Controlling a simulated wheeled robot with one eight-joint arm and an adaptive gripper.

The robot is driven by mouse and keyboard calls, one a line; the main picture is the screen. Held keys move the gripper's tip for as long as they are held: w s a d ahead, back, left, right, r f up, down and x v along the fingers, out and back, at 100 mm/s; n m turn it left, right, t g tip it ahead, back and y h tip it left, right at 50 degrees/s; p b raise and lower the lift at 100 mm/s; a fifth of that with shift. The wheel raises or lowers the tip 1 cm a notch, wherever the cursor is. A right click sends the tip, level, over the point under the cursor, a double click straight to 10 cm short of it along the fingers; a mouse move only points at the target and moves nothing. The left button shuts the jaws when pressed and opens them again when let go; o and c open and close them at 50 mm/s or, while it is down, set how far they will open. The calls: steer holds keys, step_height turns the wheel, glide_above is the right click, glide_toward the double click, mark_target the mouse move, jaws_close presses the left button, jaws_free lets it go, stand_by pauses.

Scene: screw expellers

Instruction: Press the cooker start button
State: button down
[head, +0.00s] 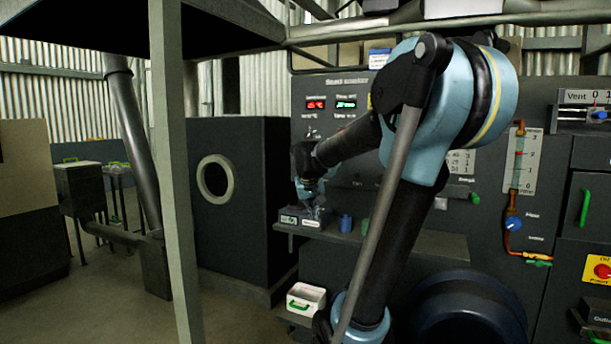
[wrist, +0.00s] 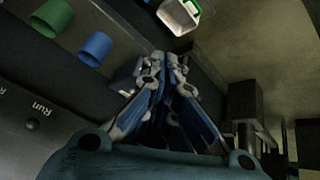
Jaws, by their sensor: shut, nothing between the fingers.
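The dark seed cooker panel (head: 300,82) stands behind my arm, with a red display (head: 316,104) and a green display (head: 346,103) near its top. My forearm hides part of the panel. My gripper (head: 307,192) hangs in front of the panel, just above a small shelf. In the wrist view my gripper (wrist: 160,62) is shut and empty, its fingertips together. A "Run" label (wrist: 37,115) shows on a dark surface at the left of the wrist view. I cannot tell which control is the start button.
Blue (head: 345,223) and green (head: 365,227) cylinders and a small box (head: 289,218) stand on the shelf (head: 325,232). A white bin (head: 305,300) with a green handle sits lower. A grey post (head: 172,150) and the cabinet with a round port (head: 240,230) are to the left.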

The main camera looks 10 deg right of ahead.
steer(key=w+a+r+t, duration=0.1)
steer(key=w+a+r, duration=0.1)
steer(key=w, duration=0.9)
steer(key=w+a+r+t, duration=0.2)
steer(key=w+r, duration=0.3)
steer(key=w, duration=0.7)
steer(key=shift+w+r+h, duration=0.2)
steer(key=shift+r+h, duration=0.05)
steer(key=shift+h, duration=0.15)
steer(key=w+d, duration=0.5)
steer(key=w, duration=0.2)
steer(key=shift+w+d, duration=0.1)
steer(key=shift+w+d+n, duration=0.2)
steer(key=shift+w+n, duration=0.1)
steer(key=shift+w+d, duration=0.25)
steer(key=shift+w, duration=0.1)
stand_by(1.1)
steer(key=shift+s+a, duration=0.1)
steer(key=shift+s, duration=0.05)
steer(key=shift+s+a, duration=0.4)
steer(key=shift+s, duration=0.15)
